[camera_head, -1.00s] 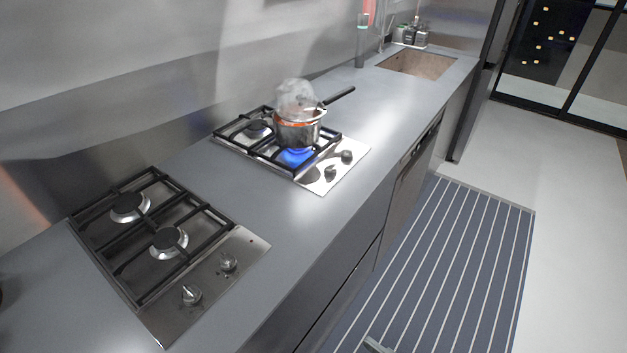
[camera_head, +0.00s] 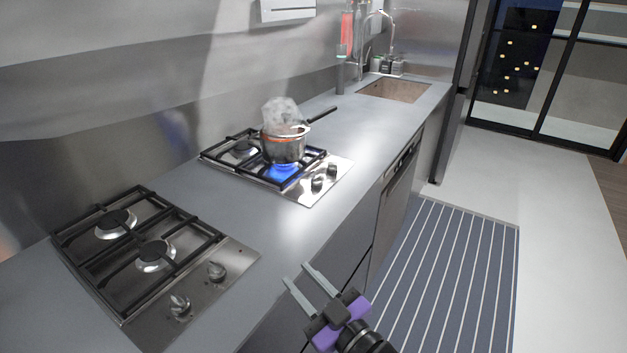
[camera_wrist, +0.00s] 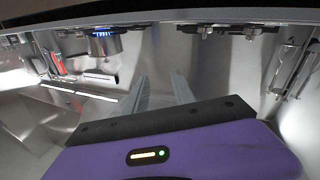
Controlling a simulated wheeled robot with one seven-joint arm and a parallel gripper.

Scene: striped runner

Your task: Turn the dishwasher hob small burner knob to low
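The hob over the dishwasher (camera_head: 330,185) is the farther one, with a steaming metal pot (camera_head: 284,147) over a lit blue flame (camera_head: 281,173). Its two dark knobs, one nearer (camera_head: 316,184) and one farther (camera_head: 332,170), stand on its right side. Their exact settings are too small to read. My gripper (camera_head: 296,273) is open and empty over the counter's front edge, nearer than this hob and apart from the knobs. In the wrist view, its two fingers (camera_wrist: 161,90) are apart with nothing between them; the pot (camera_wrist: 103,46) appears upside down.
A second hob (camera_head: 240,258), unlit, with two knobs (camera_head: 180,303) (camera_head: 216,271), lies at near left. The counter (camera_head: 290,227) between the hobs is clear. A sink (camera_head: 394,90) lies beyond. A striped runner (camera_head: 450,270) covers the floor at right.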

